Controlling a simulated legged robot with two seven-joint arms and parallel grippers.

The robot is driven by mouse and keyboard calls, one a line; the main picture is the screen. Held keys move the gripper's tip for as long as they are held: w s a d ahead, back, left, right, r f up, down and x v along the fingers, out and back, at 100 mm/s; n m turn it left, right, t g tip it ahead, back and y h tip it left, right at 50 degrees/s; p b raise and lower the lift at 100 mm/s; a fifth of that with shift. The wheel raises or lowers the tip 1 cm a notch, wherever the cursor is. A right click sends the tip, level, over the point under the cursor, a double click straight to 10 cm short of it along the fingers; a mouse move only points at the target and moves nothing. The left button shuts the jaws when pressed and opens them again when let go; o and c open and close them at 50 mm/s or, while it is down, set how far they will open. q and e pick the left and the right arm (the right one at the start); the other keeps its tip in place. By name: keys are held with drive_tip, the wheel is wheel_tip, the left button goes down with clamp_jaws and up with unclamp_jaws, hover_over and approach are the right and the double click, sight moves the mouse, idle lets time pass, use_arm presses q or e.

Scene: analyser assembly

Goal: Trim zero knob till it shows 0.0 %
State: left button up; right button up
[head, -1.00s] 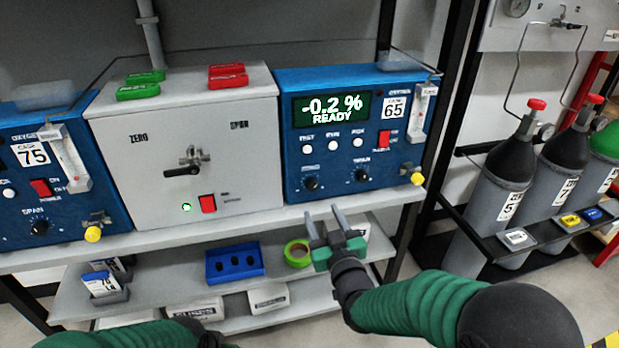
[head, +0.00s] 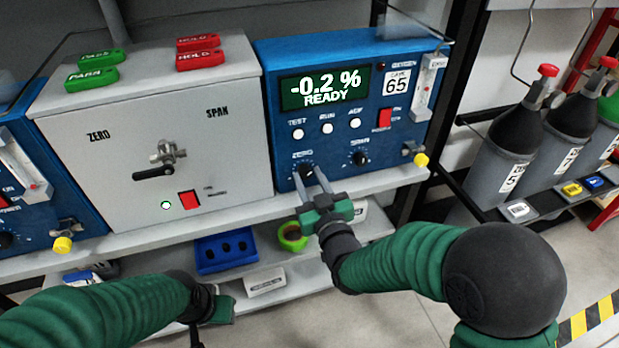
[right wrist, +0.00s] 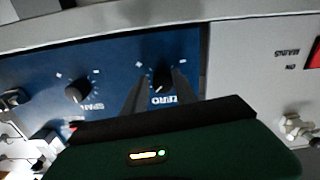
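The blue analyser (head: 398,80) labelled 65 has a display (head: 325,90) reading -0.2 % READY. Its black zero knob (head: 305,168) is at the lower left of the panel; it also shows, upside down, in the right wrist view (right wrist: 162,78). My right gripper (head: 311,177) is open, with its fingers pointing at the zero knob and the knob appearing between the tips. I cannot tell whether they touch it. The span knob (head: 360,158) is to its right. My left gripper (head: 216,306) is low, in front of the lower shelf; its fingers are not clear.
A grey box (head: 95,155) with a lever valve and red switch stands left of the analyser, with green and red tags on top. A yellow-capped fitting (head: 420,159) sticks out at the analyser's lower right. A blue holder (head: 225,251) and green tape (head: 292,238) are on the lower shelf.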

drive_tip(key=shift+a, duration=0.2)
clamp_jaws()
drive_tip(key=shift+d+f+m, duration=0.1)
drive_tip(key=shift+m, duration=0.5)
drive_tip(key=shift+m+b, duration=0.4)
drive_tip(key=shift+m, duration=0.7)
drive_tip(key=shift+o, duration=2.4)
unclamp_jaws()
